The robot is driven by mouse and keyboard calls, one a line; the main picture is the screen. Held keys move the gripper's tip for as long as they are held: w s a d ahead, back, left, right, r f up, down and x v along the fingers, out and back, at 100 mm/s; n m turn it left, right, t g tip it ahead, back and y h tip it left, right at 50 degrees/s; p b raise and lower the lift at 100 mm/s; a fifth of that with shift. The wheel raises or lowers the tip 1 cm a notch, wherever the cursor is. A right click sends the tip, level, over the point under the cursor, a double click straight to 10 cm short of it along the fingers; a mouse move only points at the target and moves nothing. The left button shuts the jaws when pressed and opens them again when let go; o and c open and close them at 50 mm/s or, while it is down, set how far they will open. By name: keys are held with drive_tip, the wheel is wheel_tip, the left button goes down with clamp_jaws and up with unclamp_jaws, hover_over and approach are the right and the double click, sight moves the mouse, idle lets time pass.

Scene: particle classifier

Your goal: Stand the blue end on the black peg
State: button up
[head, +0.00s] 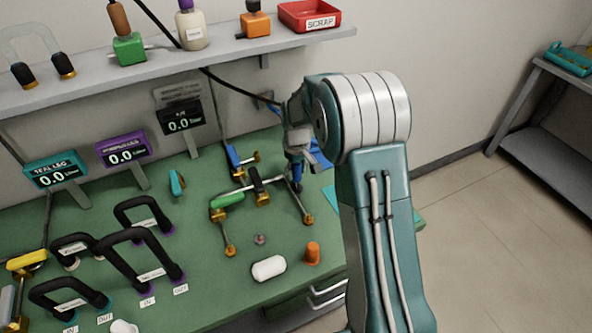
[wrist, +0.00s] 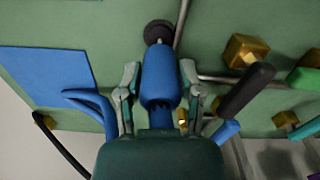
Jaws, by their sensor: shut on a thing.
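In the wrist view, my gripper (wrist: 160,95) is closed around a thick blue piece (wrist: 158,72), the blue end. A dark round knob (wrist: 157,31), which looks like the black peg, shows just beyond the blue piece's tip. I cannot tell whether they touch. My arm partly hides this area.
Brass-ended pipes with green (head: 227,199), black (head: 258,181) and blue (head: 233,157) handles lie close left of my gripper. Black hose loops (head: 140,240) fill the left of the bench.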

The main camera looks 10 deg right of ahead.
sight(296, 178)
drive_tip(key=shift+f, duration=1.65)
clamp_jaws()
drive_tip(key=o, duration=1.2)
unclamp_jaws()
wheel_tip(296, 178, up, 11)
drive_tip(key=shift+f, duration=0.1)
drive_tip(key=shift+r, duration=0.5)
